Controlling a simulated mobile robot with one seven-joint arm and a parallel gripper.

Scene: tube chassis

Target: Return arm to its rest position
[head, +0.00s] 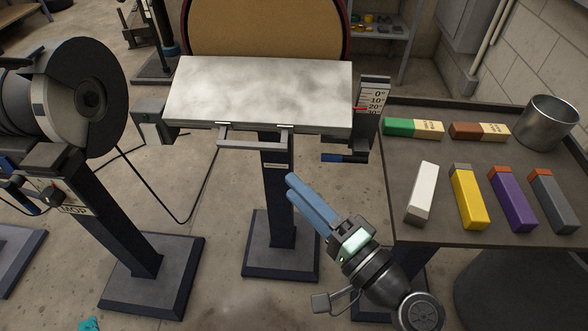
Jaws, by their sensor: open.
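My gripper (293,187) shows in the lower middle of the head view, at the end of my arm, which comes in from the lower right. Its blue fingers point up and to the left, in front of the sander's post. I see nothing between the fingers. It is open and looks apart from the things around it.
A disc sander's grey metal table (262,90) stands behind my gripper on a dark post. A grinder (85,95) on a pedestal is at left. At right, a dark table (405,150) holds several coloured bars and a metal cup (547,124). Concrete floor shows between the pedestals.

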